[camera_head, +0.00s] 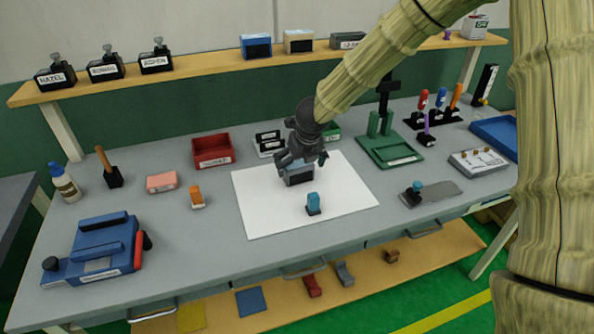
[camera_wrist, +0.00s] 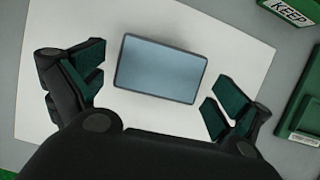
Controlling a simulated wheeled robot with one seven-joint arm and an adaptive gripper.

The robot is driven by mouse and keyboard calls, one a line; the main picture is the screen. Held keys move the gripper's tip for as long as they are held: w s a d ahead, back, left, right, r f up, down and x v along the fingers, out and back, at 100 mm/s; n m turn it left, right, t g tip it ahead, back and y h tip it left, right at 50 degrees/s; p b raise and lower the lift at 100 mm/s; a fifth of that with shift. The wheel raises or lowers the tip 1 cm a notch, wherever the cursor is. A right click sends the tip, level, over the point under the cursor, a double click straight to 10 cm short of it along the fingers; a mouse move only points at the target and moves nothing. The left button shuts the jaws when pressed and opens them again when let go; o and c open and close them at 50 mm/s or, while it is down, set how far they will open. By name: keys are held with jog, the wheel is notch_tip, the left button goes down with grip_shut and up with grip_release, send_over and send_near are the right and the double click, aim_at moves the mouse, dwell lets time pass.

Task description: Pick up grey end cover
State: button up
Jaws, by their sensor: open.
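The grey end cover (camera_head: 299,179) looks like a box-shaped piece with a flat blue-grey top and dark rim. It stands on the white sheet (camera_head: 255,205). In the wrist view the cover (camera_wrist: 160,68) lies between and slightly beyond my fingertips, tilted a little in the picture. My gripper (camera_head: 302,162) is open just above the cover, pointing down. In the wrist view my gripper (camera_wrist: 155,91) shows a finger on each side, with white sheet visible between each finger and the cover. The arm hides part of the cover in the head view.
A red bin (camera_head: 211,150), a black-and-white holder (camera_head: 268,143) and a green stand (camera_head: 390,150) are nearby. A green KEEP tray shows at the wrist view's corner (camera_wrist: 288,12). The sheet's left side is clear.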

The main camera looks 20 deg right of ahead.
aim_at(298, 171)
jog(key=shift+s+f, duration=0.1)
jog(key=shift+f, duration=0.3)
jog(key=x, duration=0.3)
jog(key=shift+w+f+p, duration=0.15)
jog(key=shift+w+p, duration=0.1)
jog(key=shift+p, duration=0.1)
jog(key=shift+s, duration=0.15)
jog(key=c, duration=1.1)
jog(key=shift+o, duration=0.2)
